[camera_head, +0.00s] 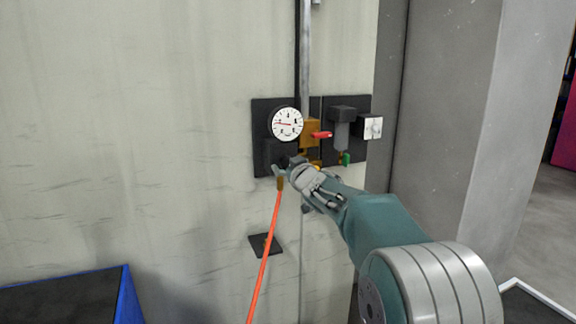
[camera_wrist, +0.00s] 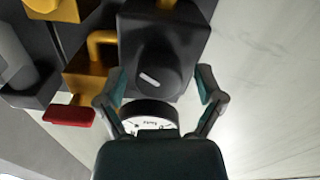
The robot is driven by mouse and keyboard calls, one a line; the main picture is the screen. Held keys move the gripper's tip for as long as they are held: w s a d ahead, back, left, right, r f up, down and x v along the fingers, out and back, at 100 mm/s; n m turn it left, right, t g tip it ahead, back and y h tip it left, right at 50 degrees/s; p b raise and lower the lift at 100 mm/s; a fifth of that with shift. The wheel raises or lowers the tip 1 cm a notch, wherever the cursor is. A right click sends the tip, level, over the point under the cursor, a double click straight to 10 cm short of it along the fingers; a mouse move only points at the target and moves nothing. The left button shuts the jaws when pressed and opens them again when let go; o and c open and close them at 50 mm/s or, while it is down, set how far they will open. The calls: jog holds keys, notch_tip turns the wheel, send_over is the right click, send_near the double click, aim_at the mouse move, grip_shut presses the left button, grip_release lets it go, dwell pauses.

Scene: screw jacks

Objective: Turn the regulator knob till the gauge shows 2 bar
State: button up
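The round white gauge (camera_head: 287,123) hangs on a dark wall panel; its red needle lies nearly level, but its numbers are too small to read. In the wrist view, the gauge (camera_wrist: 150,118) shows partly, cut off by my gripper's body. The black regulator knob (camera_wrist: 152,77) carries a white mark tilted down to the right, and sits on a dark block. My gripper (camera_wrist: 161,82) is open, with one finger on each side of the knob and gaps visible. In the head view, my gripper (camera_head: 291,171) is just below the gauge and hides the knob.
A red-handled valve (camera_head: 322,135) on brass fittings and a filter unit (camera_head: 343,125) are close on the right. A white dial box (camera_head: 370,127) is beyond. An orange hose (camera_head: 265,255) hangs below. The wall at left is bare.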

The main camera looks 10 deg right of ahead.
jog(key=c, duration=0.8)
jog(key=shift+c, duration=0.2)
jog(key=shift+n, duration=1.1)
jog(key=o, duration=1.1)
jog(key=shift+o, duration=0.2)
jog(key=shift+s, duration=0.1)
